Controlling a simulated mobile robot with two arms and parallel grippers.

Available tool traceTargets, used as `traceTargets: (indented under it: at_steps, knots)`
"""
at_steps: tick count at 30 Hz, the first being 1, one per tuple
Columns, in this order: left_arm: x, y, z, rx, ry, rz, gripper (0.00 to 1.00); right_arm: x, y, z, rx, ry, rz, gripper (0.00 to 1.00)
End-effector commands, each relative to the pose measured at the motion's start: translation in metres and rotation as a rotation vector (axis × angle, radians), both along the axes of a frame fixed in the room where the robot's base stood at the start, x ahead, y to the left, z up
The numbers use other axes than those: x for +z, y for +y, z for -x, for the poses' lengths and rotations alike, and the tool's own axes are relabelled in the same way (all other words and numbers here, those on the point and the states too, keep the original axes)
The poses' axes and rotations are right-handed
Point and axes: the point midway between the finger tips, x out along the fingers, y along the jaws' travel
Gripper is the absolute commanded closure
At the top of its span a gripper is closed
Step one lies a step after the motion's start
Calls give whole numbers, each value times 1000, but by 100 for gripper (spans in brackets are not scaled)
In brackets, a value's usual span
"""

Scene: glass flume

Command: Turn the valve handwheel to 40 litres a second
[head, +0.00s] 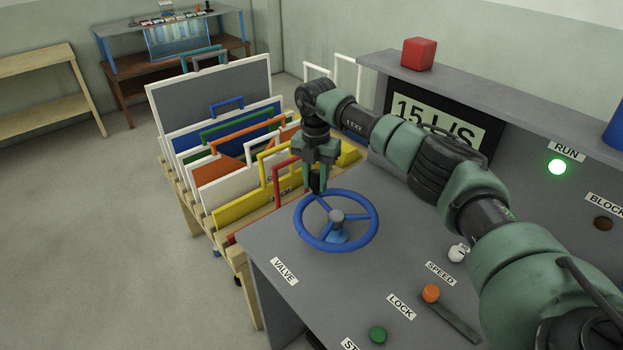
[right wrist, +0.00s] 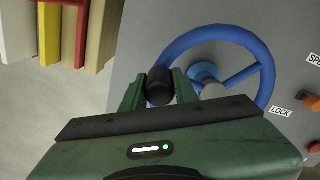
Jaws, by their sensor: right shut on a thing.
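The blue valve handwheel (head: 336,216) stands on the grey desk at its near left corner, beside the VALVE label (head: 284,270). It has a grey hub and a black knob (right wrist: 159,86) on its rim. My right gripper (head: 316,180) comes down from above and is shut on this knob, at the far left side of the wheel in the head view. The right wrist view shows the knob between both fingers, with the wheel's blue rim (right wrist: 267,80) to the right. The display (head: 437,122) reads 15 L/S, partly covered by my right arm. My left gripper is not in view.
A red cube (head: 419,54) sits on the shelf. A rack of coloured framed panels (head: 225,125) stands close to the left.

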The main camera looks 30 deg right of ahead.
Motion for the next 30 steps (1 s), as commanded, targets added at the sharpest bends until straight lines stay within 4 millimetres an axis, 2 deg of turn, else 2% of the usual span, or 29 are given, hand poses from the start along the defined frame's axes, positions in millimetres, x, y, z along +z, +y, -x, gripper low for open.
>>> traceTargets:
  at_steps: [11,21,30]
  knots:
    - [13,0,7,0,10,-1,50,5,-34,1,-360,-10,-1,100]
    - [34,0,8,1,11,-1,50,6,-62,14,-680,-9,-1,100]
    - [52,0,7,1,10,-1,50,6,-79,28,-917,-8,-1,100]
